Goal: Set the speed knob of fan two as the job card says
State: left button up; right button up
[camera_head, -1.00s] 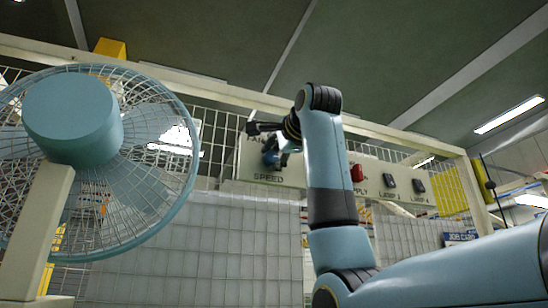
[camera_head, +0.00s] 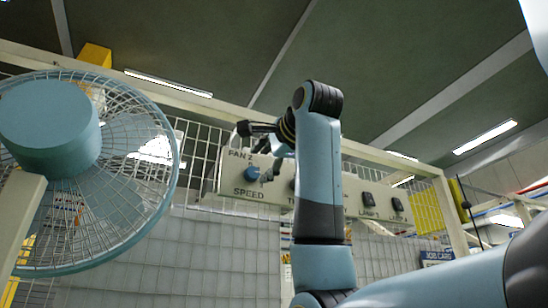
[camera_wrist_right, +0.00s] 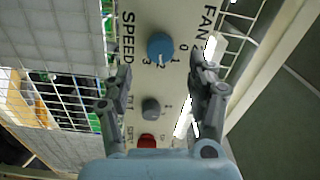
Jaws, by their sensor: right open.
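The blue speed knob (camera_head: 252,172) of fan two sits on a pale panel (camera_head: 235,182) marked FAN 2 and SPEED. In the right wrist view the knob (camera_wrist_right: 160,46) has a white mark at its lower edge, on the side of the 1 and 2; the exact setting is hard to tell. My right gripper (camera_wrist_right: 160,73) is open, its fingers apart to either side below the knob, not closed on it. In the head view the right gripper (camera_head: 268,160) is just right of the knob. The job card sign (camera_head: 437,256) is at lower right, its setting unreadable. My left gripper is out of view.
A grey knob (camera_wrist_right: 151,108) and a red switch (camera_wrist_right: 147,141) are on the same panel. Two dark lamp switches (camera_head: 383,202) are farther right. A caged blue fan (camera_head: 90,170) stands at left. Wire mesh (camera_head: 190,150) surrounds the panel.

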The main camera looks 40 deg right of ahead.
jog(key=v, duration=0.6)
jog(key=shift+s, duration=0.3)
